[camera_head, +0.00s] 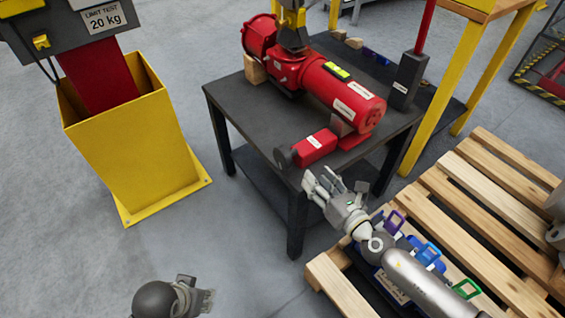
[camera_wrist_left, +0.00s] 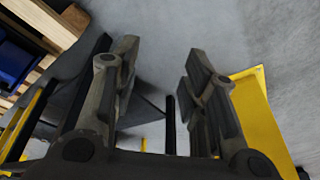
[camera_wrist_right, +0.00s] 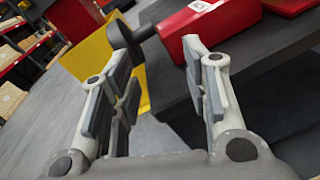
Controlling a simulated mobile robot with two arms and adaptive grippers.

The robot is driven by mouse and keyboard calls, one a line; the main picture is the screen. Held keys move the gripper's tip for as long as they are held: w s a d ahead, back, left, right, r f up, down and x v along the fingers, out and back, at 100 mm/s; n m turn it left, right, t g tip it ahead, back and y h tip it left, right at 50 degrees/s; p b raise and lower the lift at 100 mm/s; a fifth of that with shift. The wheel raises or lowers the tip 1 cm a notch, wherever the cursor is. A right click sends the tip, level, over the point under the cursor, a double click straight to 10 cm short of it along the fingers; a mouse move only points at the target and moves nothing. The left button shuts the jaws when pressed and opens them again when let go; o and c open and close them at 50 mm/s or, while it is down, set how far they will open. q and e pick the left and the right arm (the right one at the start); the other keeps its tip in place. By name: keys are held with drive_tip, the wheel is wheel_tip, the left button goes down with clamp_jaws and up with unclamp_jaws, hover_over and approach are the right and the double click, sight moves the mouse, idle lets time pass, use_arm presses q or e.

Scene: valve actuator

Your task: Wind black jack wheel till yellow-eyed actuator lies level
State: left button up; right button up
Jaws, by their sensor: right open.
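The red actuator (camera_head: 325,82) lies on the black table (camera_head: 232,108), with a yellow eye fitting (camera_head: 291,17) on top; I cannot tell whether it is level. The red jack body (camera_head: 315,147) sits at the table's near edge, with the black jack wheel (camera_head: 284,157) on its left end. My right gripper (camera_head: 322,181) is open and empty, just below and right of the wheel. In the right wrist view the wheel (camera_wrist_right: 138,78) is partly hidden behind a finger. My left gripper (camera_head: 206,299) is low at the bottom, away from the table; its wrist view (camera_wrist_left: 160,70) shows it open and empty.
A yellow bin-like stand (camera_head: 130,145) is left of the table. A wooden pallet (camera_head: 470,190) with coloured shackles (camera_head: 428,252) lies right. A dark post with a red handle (camera_head: 408,80) stands on the table's right side. The floor between stand and table is clear.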

sight(288, 157)
drive_tip(key=w+a+r+n, duration=0.1)
drive_tip(key=a, duration=0.1)
drive_tip(key=w+a+r+n+y, duration=0.1)
drive_tip(key=a+n, duration=0.1)
drive_tip(key=w+a+r+n+y+b, duration=0.1)
drive_tip(key=a, duration=0.1)
drive_tip(key=shift+a+r+n, duration=0.15)
drive_tip(key=shift+r+n, duration=0.1)
drive_tip(key=shift+n, duration=0.15)
drive_tip(key=x, duration=0.4)
drive_tip(key=shift+w+a, duration=0.25)
drive_tip(key=shift+w, duration=0.05)
use_arm(q)
drive_tip(key=v, duration=0.4)
use_arm(e)
drive_tip(key=shift+w+a, duration=0.2)
drive_tip(key=shift+w, duration=0.1)
clamp_jaws()
use_arm(q)
drive_tip(key=shift+w+b, duration=0.1)
drive_tip(key=shift+b, duration=0.25)
use_arm(e)
drive_tip(key=shift+f, duration=0.1)
